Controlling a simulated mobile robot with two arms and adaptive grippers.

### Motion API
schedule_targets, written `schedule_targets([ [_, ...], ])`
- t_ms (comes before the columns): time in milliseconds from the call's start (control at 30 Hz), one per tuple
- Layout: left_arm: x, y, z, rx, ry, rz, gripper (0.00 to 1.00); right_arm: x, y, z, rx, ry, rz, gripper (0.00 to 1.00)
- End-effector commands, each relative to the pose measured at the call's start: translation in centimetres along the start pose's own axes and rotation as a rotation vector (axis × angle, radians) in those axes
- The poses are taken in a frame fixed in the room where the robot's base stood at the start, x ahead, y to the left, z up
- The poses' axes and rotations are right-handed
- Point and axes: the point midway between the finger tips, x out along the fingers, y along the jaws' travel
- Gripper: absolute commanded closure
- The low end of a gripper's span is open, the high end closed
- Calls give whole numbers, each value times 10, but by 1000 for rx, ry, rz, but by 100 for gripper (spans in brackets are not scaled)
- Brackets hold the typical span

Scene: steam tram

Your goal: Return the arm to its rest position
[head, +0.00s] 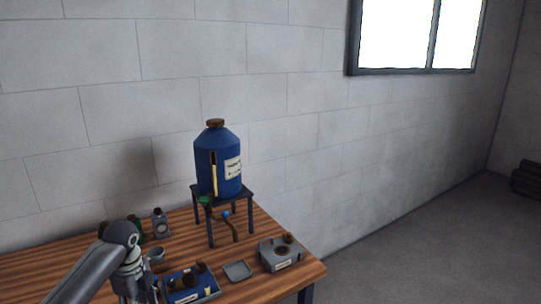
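My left arm comes in from the lower left over the wooden table (60,268). Its gripper (138,294) points down at the bottom edge of the head view, just left of a blue tray (207,293) holding dark parts. The fingertips are too small and cut off to tell whether they are open or shut, or whether they touch anything. My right gripper is not in view.
A blue tank (205,150) with a brown cap stands on a dark stand (250,205). A grey cup (156,254), a small bottle (160,225), a shallow grey dish (238,271) and a grey box (281,257) are on the table. Open floor lies right.

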Motion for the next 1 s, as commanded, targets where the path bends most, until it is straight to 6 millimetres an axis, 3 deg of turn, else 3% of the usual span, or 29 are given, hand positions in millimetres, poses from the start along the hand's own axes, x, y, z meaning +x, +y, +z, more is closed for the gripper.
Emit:
schedule_targets([
  [267, 59, 31, -62, -113, 9, -22, 54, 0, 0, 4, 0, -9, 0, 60],
  [533, 111, 94, -139, -376, 73, -86, 54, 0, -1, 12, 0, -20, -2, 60],
  [800, 125, 168, -187, -746, 164, -142, 54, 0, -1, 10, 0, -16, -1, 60],
  [1000, 117, 223, -198, -1065, 212, -177, 54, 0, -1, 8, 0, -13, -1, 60],
])
